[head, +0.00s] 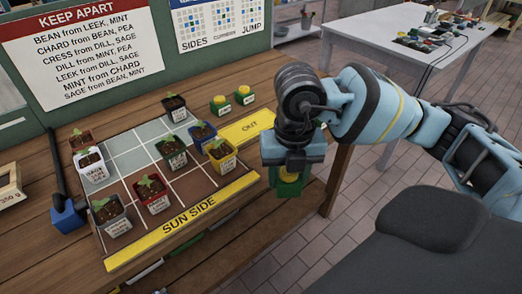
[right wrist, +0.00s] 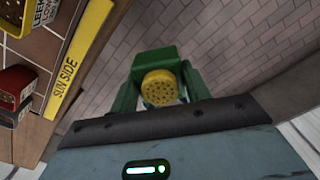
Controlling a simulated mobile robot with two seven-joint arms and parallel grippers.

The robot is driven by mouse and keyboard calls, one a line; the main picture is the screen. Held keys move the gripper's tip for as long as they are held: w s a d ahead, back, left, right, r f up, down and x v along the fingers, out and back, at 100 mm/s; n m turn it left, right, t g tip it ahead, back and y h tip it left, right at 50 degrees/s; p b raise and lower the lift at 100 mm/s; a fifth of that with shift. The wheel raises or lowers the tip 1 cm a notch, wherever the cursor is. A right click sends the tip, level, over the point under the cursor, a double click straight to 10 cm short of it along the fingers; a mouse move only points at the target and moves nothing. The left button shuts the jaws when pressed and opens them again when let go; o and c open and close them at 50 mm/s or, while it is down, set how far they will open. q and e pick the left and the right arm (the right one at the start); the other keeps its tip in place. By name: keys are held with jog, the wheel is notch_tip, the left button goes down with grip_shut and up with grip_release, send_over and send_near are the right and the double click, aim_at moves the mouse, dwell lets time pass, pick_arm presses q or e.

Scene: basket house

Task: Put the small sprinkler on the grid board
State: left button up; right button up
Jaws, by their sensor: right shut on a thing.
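The grid board (head: 196,182) lies on the wooden bench, with grey-green cells at the back, brown cells in front and a yellow SUN SIDE strip along its front edge. My right gripper (head: 290,182) is shut on the small sprinkler (right wrist: 158,87), a green piece with a round, perforated yellow face. It holds it in the air to the right of the board, over the bench's edge. In the head view the sprinkler (head: 289,177) is partly hidden by the gripper. My left gripper is not in view.
Several potted seedlings (head: 173,152) stand on the board; some cells are bare. Two green-and-yellow pieces (head: 220,105) (head: 245,95) stand behind the board. A blue block (head: 68,216) with a black rod is at its left. A sign (head: 80,50) hangs behind. A white table (head: 400,50) stands further back.

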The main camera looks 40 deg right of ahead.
aim_at(278, 185)
jog(key=n, duration=0.4)
jog(key=a+r+n, duration=0.1)
jog(key=n, duration=0.1)
jog(key=shift+s+a, duration=0.1)
jog(key=n, duration=0.4)
jog(key=shift+a+r, duration=0.25)
jog(key=shift+a, duration=0.05)
jog(key=n, duration=0.4)
jog(key=a+r+n, duration=0.1)
jog(key=n, duration=0.1)
jog(key=shift+s, duration=0.15)
jog(key=n, duration=0.4)
jog(key=shift+s+a+r, duration=0.1)
jog(key=shift+a+r, duration=0.15)
jog(key=a+r+n, duration=0.1)
jog(key=n, duration=0.6)
jog(key=a+r+n, duration=0.1)
jog(key=n, duration=0.6)
jog(key=s+r+n, duration=0.1)
jog(key=n, duration=0.6)
jog(key=shift+s+a+n, duration=0.1)
jog(key=shift+a+n, duration=0.3)
